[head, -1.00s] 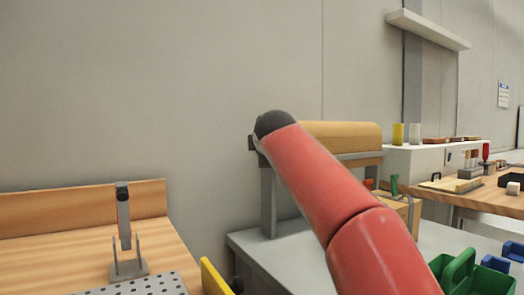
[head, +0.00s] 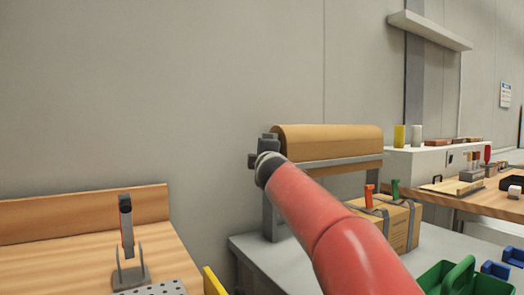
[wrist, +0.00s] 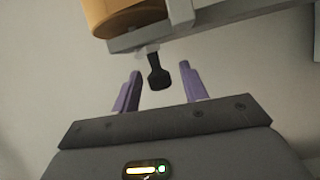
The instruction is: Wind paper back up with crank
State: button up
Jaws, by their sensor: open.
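The brown paper roll (head: 330,138) lies level in a grey stand (head: 345,162) at the back of the grey bench. The crank's dark handle (wrist: 158,76) points toward my gripper. My gripper (wrist: 160,69) is open, with one purple finger on each side of the handle; I see gaps on both sides. In the head view my red arm reaches the roll's left end, and its dark end largely hides the crank.
A green tote (head: 450,278) and blue bins (head: 495,269) are at lower right. A wooden bench (head: 60,258) with a grey upright fixture (head: 127,240) is at left.

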jog(key=shift+w+a, duration=0.1)
jog(key=shift+w, duration=0.35)
grip_shut()
jog(key=c, duration=0.9)
grip_release()
jog(key=shift+r, duration=0.1)
jog(key=shift+c, duration=0.2)
grip_shut()
grip_release()
jog(key=shift+s+d+r+n+g, duration=0.1)
jog(key=shift+d+r+n+g, duration=0.15)
jog(key=shift+r+g, duration=0.35)
jog(key=shift+s+a+r+n+g+h, duration=0.1)
jog(key=shift+r+n+g+h, duration=0.4)
jog(key=shift+g, duration=0.5)
jog(key=shift+s+f+g, duration=0.1)
jog(key=shift+f+g, duration=0.1)
jog(key=shift+g, duration=0.3)
grip_shut()
